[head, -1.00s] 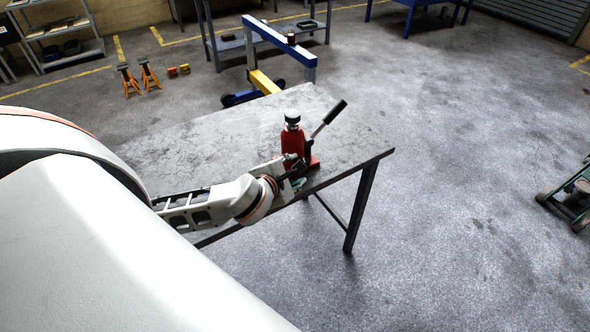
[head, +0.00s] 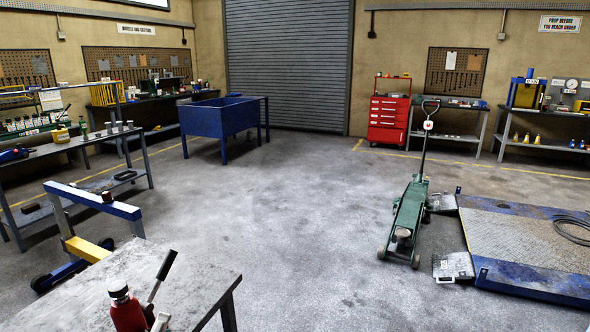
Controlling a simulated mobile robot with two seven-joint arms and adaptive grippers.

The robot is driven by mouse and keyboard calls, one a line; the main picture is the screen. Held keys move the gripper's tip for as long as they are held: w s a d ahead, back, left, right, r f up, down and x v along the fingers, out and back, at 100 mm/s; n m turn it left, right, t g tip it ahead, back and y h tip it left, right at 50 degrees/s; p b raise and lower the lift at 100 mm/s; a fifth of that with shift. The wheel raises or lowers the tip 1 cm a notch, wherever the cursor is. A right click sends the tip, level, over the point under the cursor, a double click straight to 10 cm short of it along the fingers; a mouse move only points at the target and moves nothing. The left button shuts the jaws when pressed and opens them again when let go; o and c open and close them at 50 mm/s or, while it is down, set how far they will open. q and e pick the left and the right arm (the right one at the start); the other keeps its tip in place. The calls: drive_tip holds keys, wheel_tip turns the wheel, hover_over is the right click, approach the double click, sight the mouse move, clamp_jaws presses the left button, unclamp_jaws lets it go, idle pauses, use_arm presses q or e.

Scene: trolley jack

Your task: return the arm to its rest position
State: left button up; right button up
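A green trolley jack (head: 408,212) stands on the floor right of centre in the head view. Its round saddle (head: 403,236) faces me, and its dark handle (head: 424,140) stands up at the far end, topped by a loop grip. A red bottle jack (head: 128,314) with a black handle (head: 166,265) stands on the grey table at bottom left, cut off by the lower edge. A small pale piece beside it is too cropped to identify. Neither of my grippers can be made out.
The grey table (head: 205,280) fills the lower left. A blue and yellow hoist frame (head: 92,204) stands behind it. A blue-edged platform (head: 520,250) lies right of the trolley jack. A blue tub (head: 222,120) and red tool cabinet (head: 388,118) stand farther back. The middle floor is clear.

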use_arm(q)
drive_tip(key=s+d+f+m+g+h, duration=0.2)
drive_tip(key=s+d+f+m, duration=0.15)
drive_tip(key=f+m, duration=0.25)
drive_tip(key=s+d+f+m+g+h, duration=0.2)
drive_tip(key=s+d+f+m, duration=0.15)
drive_tip(key=f+m, duration=0.3)
drive_tip(key=s+f+m+g+y, duration=0.1)
drive_tip(key=s+f+m+g, duration=0.1)
drive_tip(key=f, duration=0.6)
drive_tip(key=s+a+f+m+g+y, duration=0.1)
drive_tip(key=s+f+m+g+y, duration=0.1)
drive_tip(key=s+f, duration=0.5)
wheel_tip(320, 180, down, 2)
drive_tip(key=shift+s+a+f+m+g, duration=0.1)
drive_tip(key=shift+s+a+m+g, duration=0.2)
drive_tip(key=shift+m+g, duration=0.55)
drive_tip(key=shift+w, duration=0.1)
